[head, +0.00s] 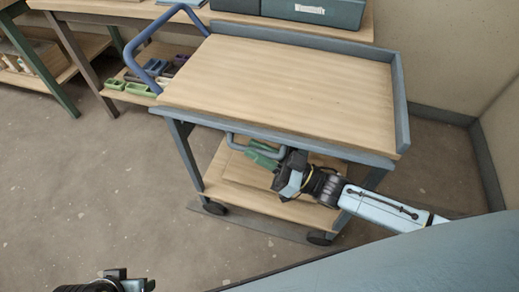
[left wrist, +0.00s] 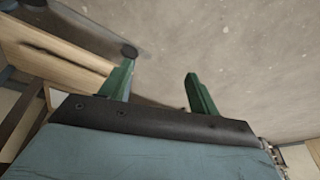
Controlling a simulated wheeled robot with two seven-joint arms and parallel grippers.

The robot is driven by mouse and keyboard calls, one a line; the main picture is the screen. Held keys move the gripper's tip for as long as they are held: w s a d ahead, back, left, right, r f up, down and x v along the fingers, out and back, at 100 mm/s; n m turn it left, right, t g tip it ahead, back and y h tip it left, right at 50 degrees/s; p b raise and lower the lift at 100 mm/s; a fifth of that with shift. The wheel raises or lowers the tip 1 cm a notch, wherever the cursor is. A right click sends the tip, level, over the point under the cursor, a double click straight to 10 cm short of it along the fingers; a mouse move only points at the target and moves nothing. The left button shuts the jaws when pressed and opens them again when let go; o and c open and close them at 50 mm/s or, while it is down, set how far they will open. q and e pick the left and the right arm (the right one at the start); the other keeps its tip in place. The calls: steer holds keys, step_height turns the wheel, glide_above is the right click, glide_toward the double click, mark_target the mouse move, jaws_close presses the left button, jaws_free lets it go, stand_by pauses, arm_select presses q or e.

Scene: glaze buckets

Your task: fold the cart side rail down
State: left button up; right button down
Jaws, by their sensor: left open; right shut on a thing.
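The cart (head: 280,75) has a light wood top with blue-grey edging and a lower wooden shelf. Its side rail (head: 243,148), a blue-grey bar, hangs below the near edge of the top, above the lower shelf. My right gripper (head: 266,152), with green fingers, is shut on the rail near its right part; the fingers and wrist hide some of the bar. My left gripper is open and empty in the left wrist view (left wrist: 163,84), over bare floor. Only dark parts of my left arm's end show at the bottom left of the head view.
A blue push handle (head: 143,48) rises at the cart's left end. Behind it stands a bench whose lower shelf holds several coloured items (head: 127,88). Dark boxes (head: 313,12) sit at the back. A wall (head: 502,125) is on the right. The floor at left is clear.

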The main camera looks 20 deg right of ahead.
arm_select(q)
steer(key=w+d+r+t+h+b, duration=0.1)
steer(key=w+d+r+t+b, duration=0.2)
steer(key=w+r+t, duration=0.1)
steer(key=shift+w+d+r+t, duration=0.3)
steer(key=shift+w+r, duration=0.55)
steer(key=shift+r, duration=0.45)
arm_select(e)
steer(key=shift+w+d+f+n+g+y, duration=0.1)
steer(key=shift+f+n+g+y, duration=0.6)
steer(key=shift+n, duration=1.35)
steer(key=shift+w+d+f+n+g+h, duration=0.15)
steer(key=shift+f+n+g, duration=0.2)
steer(key=shift+n+g, duration=1.3)
steer(key=shift+w+d+f+n+g+y, duration=0.1)
steer(key=shift+f+n+g+y, duration=0.4)
steer(key=shift+n, duration=1.9)
steer(key=shift+g, duration=0.25)
steer(key=c, duration=1.8)
jaws_free()
steer(key=shift+o, duration=0.5)
